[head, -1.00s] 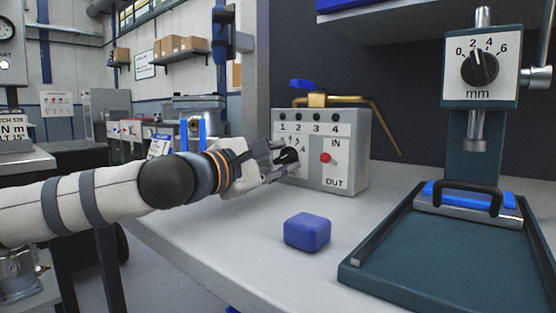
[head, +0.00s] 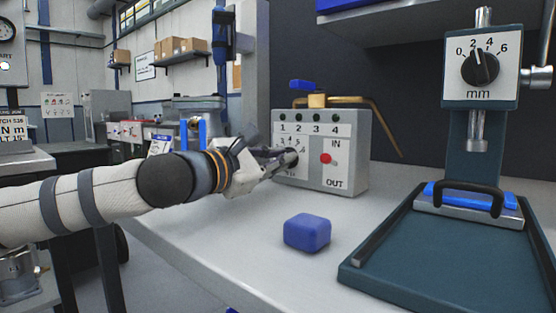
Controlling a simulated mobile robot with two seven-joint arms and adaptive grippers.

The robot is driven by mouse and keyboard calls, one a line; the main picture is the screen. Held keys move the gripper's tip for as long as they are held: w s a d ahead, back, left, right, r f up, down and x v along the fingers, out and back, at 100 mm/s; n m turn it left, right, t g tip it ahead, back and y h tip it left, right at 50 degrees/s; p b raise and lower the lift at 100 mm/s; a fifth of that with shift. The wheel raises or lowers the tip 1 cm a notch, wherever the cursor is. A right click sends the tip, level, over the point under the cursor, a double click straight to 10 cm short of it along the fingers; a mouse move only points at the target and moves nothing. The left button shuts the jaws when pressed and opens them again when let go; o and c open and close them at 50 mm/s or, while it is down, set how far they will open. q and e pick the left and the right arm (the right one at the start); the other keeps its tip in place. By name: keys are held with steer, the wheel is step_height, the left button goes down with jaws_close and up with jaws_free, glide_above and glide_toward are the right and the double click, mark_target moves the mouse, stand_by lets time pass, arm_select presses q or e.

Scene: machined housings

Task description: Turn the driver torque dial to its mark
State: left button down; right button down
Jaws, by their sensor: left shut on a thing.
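A grey control box (head: 352,150) stands at the back of the bench. A small dark dial (head: 292,157) with a numbered scale is on its front, at the lower left. My left gripper (head: 284,158) comes in from the left and is shut on this dial. The fingers hide much of the dial and part of its scale, so I cannot read its pointer or find a mark. A second black dial (head: 480,67), marked 0 to 6 and mm, is on the press at the right; its pointer is up, near 2. My right gripper is not in view.
A red button (head: 326,158) sits beside the dial, between IN and OUT. A blue block (head: 307,232) lies on the bench in front of the box. A dark tray (head: 440,260) stands at the right. The bench (head: 240,235) is bare left of the block.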

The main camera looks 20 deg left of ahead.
arm_select(q)
steer(key=n, duration=0.3)
steer(key=shift+w+a+n, duration=0.1)
steer(key=shift+a+n, duration=0.05)
steer(key=shift+n, duration=0.25)
steer(key=n+b, duration=0.1)
steer(key=n, duration=0.2)
steer(key=shift+a+n, duration=0.1)
steer(key=shift+n, duration=0.2)
steer(key=n+b, duration=0.1)
steer(key=n, duration=0.2)
steer(key=n+b, duration=0.1)
steer(key=n, duration=0.2)
steer(key=shift+w+a+n, duration=0.1)
steer(key=shift+a+n, duration=0.1)
steer(key=shift+n, duration=0.1)
steer(key=c, duration=1.7)
jaws_free()
steer(key=shift+o, duration=0.2)
steer(key=v, duration=1.2)
